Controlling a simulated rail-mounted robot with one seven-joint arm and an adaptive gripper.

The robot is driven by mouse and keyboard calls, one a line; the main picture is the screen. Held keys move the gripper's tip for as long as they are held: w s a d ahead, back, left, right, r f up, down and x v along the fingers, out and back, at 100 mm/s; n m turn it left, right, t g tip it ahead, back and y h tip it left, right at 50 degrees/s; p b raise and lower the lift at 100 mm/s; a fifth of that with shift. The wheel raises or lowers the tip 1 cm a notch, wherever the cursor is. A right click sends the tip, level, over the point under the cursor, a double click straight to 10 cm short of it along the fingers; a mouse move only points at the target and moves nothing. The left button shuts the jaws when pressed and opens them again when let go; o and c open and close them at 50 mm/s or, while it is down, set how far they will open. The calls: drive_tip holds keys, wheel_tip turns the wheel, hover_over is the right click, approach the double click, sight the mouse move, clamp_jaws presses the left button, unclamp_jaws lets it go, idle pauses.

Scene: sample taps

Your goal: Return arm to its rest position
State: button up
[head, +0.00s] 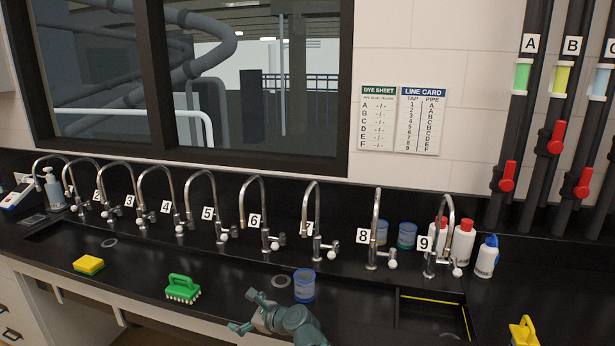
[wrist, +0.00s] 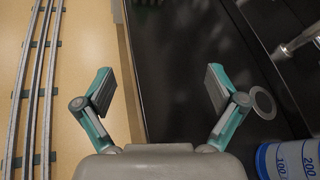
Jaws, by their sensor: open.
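My gripper (head: 244,310) is at the bottom centre of the head view, over the front edge of the black bench. Its fingers are spread wide and nothing is between them. In the wrist view my gripper (wrist: 160,87) is also open and empty, with the pale floor and the bench edge beyond it. The beaker also shows in the wrist view's lower right corner (wrist: 286,160). Most of my arm is out of view.
A row of numbered taps (head: 317,225) lines the back of the black trough. A green brush (head: 183,288) and a yellow sponge (head: 88,265) lie left of my gripper. White bottles (head: 487,258) stand at right. A floor rail (wrist: 35,90) runs beside the bench.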

drive_tip(key=s+a+f+n+g+b, duration=0.2)
drive_tip(key=s+a+f+n, duration=0.35)
drive_tip(key=a, duration=0.55)
drive_tip(key=s+d+f+n+g+h+p, duration=0.25)
drive_tip(key=s+d+f, duration=0.25)
drive_tip(key=d+f, duration=0.65)
drive_tip(key=s+d+f+n+g+h+p, duration=0.1)
drive_tip(key=s+d+f+n+g+h, duration=0.3)
drive_tip(key=d+f, duration=0.7)
drive_tip(key=s+d+f+n+g+h+p, duration=0.1)
drive_tip(key=s+d+f+n, duration=0.1)
drive_tip(key=s+d+f, duration=0.45)
drive_tip(key=s+d+f+n+g+h+p, duration=0.1)
drive_tip(key=s+d+f+n, duration=0.15)
drive_tip(key=s+d, duration=0.55)
drive_tip(key=s+d+n+g+h, duration=0.1)
drive_tip(key=s+d, duration=0.2)
drive_tip(key=s, duration=0.3)
drive_tip(key=s+d+f+n+g, duration=0.1)
drive_tip(key=s+d+n+g, duration=0.1)
drive_tip(key=s, duration=0.4)
drive_tip(key=s+d+f+n+g+h+p, duration=0.1)
drive_tip(key=s+d, duration=0.3)
drive_tip(key=s, duration=0.2)
drive_tip(key=shift+s+d+f+h, duration=0.25)
drive_tip(key=shift+s+h, duration=0.05)
drive_tip(key=shift+h, duration=0.05)
drive_tip(key=shift+c, duration=0.3)
